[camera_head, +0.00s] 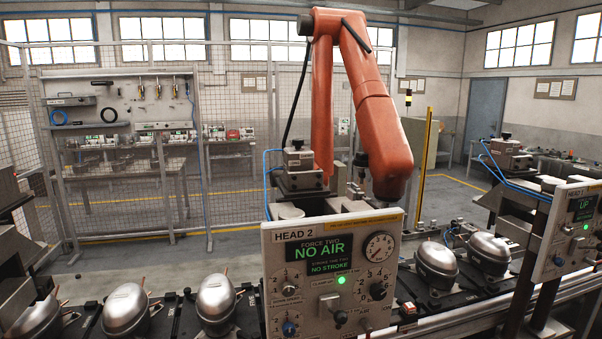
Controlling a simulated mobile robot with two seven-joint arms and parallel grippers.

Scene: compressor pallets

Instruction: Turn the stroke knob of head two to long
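The head two panel (332,270) is a pale upright box labelled HEAD 2 at the bottom centre. Its display (325,248) reads FORCE TWO, NO AIR and NO STROKE in green. A round gauge (379,247) is at its upper right. Below are a black knob (377,291) at right, a grey knob (289,290) at left, a blue knob (289,328) at lower left and a dark toggle or lever (340,317) at the bottom middle. A green lamp (341,281) is lit. The labels are too small to tell which is the stroke knob. Neither gripper is in view.
A large orange robot arm (372,95) stands behind the panel. Silver compressors (216,300) sit on dark pallets along the line on both sides. Another panel (567,230) stands at right. Grey metal parts (12,190) fill the left edge. A mesh fence (220,150) runs behind.

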